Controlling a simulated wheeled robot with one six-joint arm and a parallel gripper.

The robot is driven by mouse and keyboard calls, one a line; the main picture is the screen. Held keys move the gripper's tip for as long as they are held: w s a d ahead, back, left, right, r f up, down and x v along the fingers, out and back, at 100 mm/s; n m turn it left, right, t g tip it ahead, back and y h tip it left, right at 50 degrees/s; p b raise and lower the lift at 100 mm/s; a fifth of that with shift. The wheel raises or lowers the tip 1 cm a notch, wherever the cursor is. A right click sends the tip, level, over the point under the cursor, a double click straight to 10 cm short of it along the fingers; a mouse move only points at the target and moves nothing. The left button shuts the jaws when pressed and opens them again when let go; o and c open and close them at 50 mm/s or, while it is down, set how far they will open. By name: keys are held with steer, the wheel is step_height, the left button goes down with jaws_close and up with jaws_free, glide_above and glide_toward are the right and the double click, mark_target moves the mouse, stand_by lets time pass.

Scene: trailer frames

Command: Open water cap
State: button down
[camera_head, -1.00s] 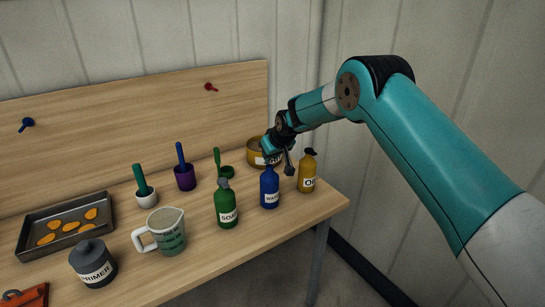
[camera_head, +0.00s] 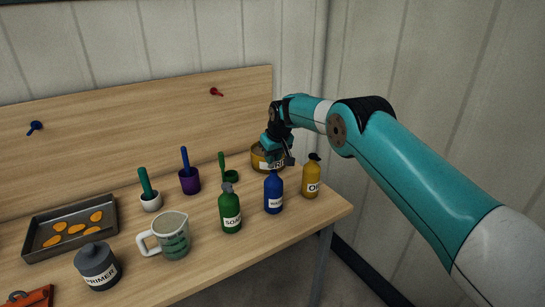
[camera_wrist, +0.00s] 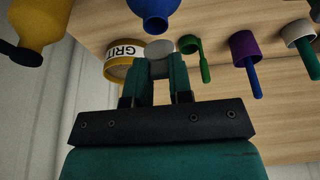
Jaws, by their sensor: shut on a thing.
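The blue bottle with a white label, the water bottle (camera_head: 273,195), stands upright on the table between the green and yellow bottles. In the wrist view its blue top (camera_wrist: 154,12) is in view and bare, with no cap on it. My gripper (camera_head: 279,159) is above and behind the bottle, in front of the yellow tin. In the wrist view my gripper (camera_wrist: 159,60) is shut on a round grey cap (camera_wrist: 159,47), held between its fingertips and apart from the bottle. In the head view the cap cannot be made out.
The green soap bottle (camera_head: 230,211) and yellow oil bottle (camera_head: 311,180) stand close on either side. A yellow tin (camera_head: 257,162) is behind. A measuring jug (camera_head: 172,240), several mortars, a primer pot (camera_head: 96,267) and a tray (camera_head: 32,240) fill the left. The front right table edge is bare.

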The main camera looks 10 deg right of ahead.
steer(key=shift+s+f, duration=0.1)
steer(key=shift+f, duration=0.1)
steer(key=c, duration=1)
jaws_free()
steer(key=shift+r, duration=0.1)
steer(key=b+v, duration=0.4)
steer(key=v, duration=1.3)
steer(key=shift+r+b, duration=0.15)
steer(key=shift+b, duration=0.25)
